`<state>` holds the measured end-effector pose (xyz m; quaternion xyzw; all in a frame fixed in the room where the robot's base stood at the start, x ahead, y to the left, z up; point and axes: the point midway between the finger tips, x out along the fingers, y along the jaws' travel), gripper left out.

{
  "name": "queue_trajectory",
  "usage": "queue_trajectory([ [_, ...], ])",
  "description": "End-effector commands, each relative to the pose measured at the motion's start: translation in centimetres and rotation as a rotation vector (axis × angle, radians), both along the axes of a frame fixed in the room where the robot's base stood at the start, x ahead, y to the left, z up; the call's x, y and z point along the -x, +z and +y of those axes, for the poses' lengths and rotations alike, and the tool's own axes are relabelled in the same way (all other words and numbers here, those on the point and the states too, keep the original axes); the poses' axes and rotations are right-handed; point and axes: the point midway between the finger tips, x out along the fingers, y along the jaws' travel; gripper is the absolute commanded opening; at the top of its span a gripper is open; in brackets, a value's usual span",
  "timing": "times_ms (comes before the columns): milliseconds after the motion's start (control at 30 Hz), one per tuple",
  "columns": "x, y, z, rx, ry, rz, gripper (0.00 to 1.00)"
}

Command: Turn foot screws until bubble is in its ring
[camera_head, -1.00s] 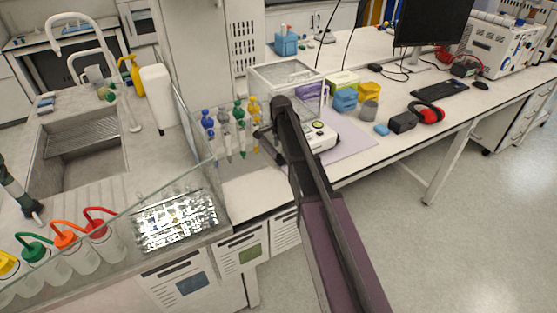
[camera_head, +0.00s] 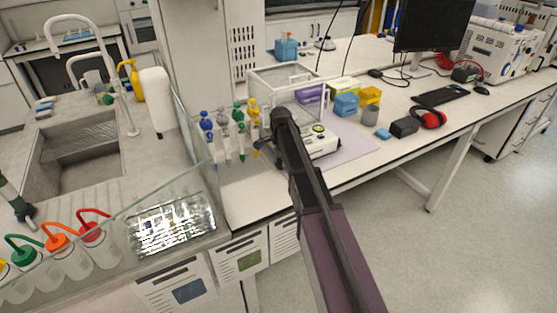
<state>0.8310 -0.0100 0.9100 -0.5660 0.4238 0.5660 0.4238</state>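A white balance (camera_head: 324,146) with a clear glass draft shield (camera_head: 285,76) stands on a pale mat on the bench. A small round greenish spot (camera_head: 319,129) shows on its front top; it may be the level, but no bubble or ring can be made out. The foot screws cannot be told apart. My gripper (camera_head: 262,147) is at the left front of the balance, between it and the pipettes. It is small and dark, and my arm hides part of the balance. I cannot tell whether the fingers are open or touch anything.
Pipettes (camera_head: 240,133) hang close to the left of my gripper. A glass panel (camera_head: 192,120) and a foil-like tray (camera_head: 170,224) are further left. The mat's right part is clear.

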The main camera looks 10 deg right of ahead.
Motion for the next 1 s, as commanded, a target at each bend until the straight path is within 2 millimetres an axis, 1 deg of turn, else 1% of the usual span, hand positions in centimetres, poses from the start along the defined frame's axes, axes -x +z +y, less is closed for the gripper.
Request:
queue_trajectory([
  [33,0.00,0.00,0.00,0.000,0.000,0.000,0.57],
  [67,0.00,0.00,0.00,0.000,0.000,0.000,0.48],
  [100,0.00,0.00,0.00,0.000,0.000,0.000,0.36],
  [167,0.00,0.00,0.00,0.000,0.000,0.000,0.18],
  [200,0.02,0.00,-0.01,0.000,0.000,0.000,0.06],
  [233,0.03,0.00,-0.01,0.000,0.000,0.001,0.00],
  [433,0.12,-0.02,-0.02,0.001,0.005,0.003,0.00],
  [567,0.18,-0.03,-0.03,0.001,0.041,0.004,0.00],
  [1000,0.31,-0.05,-0.05,0.001,0.319,0.006,0.00],
])
